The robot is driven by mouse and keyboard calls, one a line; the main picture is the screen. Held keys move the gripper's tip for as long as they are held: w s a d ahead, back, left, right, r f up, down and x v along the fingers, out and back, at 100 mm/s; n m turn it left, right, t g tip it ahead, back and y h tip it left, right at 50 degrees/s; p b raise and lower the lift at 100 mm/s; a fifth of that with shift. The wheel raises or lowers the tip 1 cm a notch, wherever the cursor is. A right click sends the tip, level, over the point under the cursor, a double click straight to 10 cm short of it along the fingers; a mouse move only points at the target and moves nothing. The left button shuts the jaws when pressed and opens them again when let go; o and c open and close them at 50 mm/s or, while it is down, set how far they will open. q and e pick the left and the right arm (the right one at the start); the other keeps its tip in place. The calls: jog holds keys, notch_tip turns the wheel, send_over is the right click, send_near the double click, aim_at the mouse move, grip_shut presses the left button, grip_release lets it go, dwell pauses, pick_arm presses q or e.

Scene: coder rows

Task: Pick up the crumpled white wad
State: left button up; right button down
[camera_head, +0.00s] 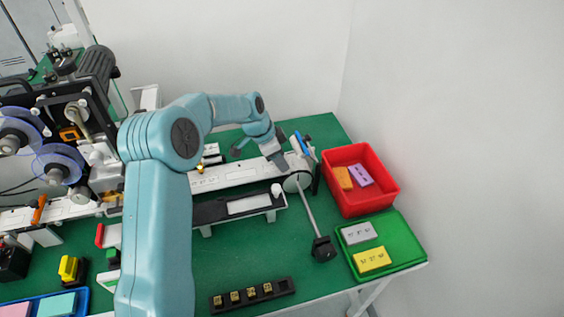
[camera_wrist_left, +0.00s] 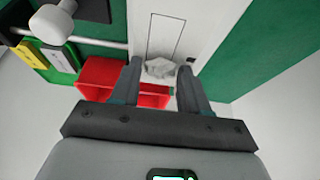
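The crumpled white wad (camera_wrist_left: 160,68) lies on a white strip in the left wrist view, toward its far end. I cannot make it out in the head view, where my left gripper may hide it. My left gripper (camera_head: 260,158) is open above the white rail (camera_head: 225,174). In the left wrist view its two dark fingers stand on either side of the wad, with space between. I cannot tell how far above the wad they are. My right gripper is in neither view.
A red bin (camera_head: 383,205) with an orange and a purple block stands to the right. A green tray (camera_head: 420,255) with a grey and a yellow block lies before it. A black-based stand (camera_head: 323,249) rises near the rail. A reel machine (camera_head: 75,130) fills the left.

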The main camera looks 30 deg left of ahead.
pick_arm(q)
jog(key=shift+r, duration=0.45)
notch_tip(320, 180, up, 19)
dwell(1.2)
